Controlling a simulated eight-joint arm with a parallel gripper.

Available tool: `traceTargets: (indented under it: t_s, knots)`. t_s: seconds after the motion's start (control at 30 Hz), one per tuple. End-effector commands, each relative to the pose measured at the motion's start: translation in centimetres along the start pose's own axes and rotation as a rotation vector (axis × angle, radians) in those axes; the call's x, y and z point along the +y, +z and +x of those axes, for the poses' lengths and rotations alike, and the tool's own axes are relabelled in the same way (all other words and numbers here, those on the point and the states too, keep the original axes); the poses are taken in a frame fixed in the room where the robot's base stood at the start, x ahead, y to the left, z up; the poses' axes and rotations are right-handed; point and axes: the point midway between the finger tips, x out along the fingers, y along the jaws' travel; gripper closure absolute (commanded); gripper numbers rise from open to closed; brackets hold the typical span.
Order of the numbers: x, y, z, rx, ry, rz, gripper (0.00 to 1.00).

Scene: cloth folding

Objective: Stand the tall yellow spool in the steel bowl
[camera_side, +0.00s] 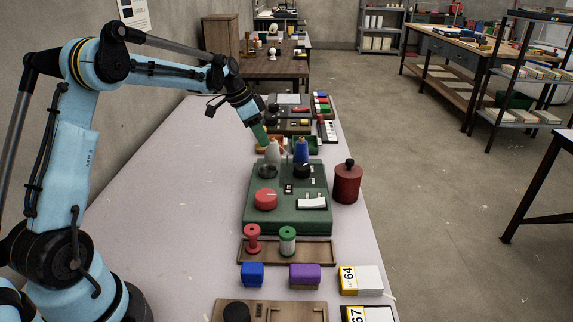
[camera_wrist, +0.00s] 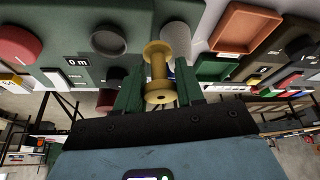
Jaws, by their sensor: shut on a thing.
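The yellow spool (camera_wrist: 158,65) is between the green fingers of my gripper (camera_wrist: 158,90) in the wrist view, with its flanged ends showing. My gripper is shut on it. In the side view my gripper (camera_side: 260,134) is above the far-left edge of the green board, and I cannot make out the spool there. The steel bowl, a small grey round dish (camera_side: 268,171), sits on the board in front of the gripper. It also shows in the wrist view (camera_wrist: 108,39), left of the spool and apart from it.
A pale grey cone (camera_side: 273,151) and a blue cone (camera_side: 301,151) stand close to the gripper. The green board (camera_side: 290,221) also bears a red round piece (camera_side: 265,199). A dark red jar (camera_side: 347,182) stands at right. The left table surface is clear.

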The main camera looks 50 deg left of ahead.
Motion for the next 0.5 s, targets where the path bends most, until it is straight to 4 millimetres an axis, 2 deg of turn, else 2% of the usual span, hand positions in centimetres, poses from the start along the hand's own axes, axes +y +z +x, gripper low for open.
traceTargets:
  t_s: [0.1, 0.37, 0.5]
  knots:
    - [1.5, -1.0, -0.6, 0.0, 0.001, 0.002, 0.96]
    - [3.9, -2.4, -1.6, -0.001, 0.001, 0.003, 0.96]
    - [7.1, -3.6, -2.6, -0.003, 0.002, 0.006, 0.96]
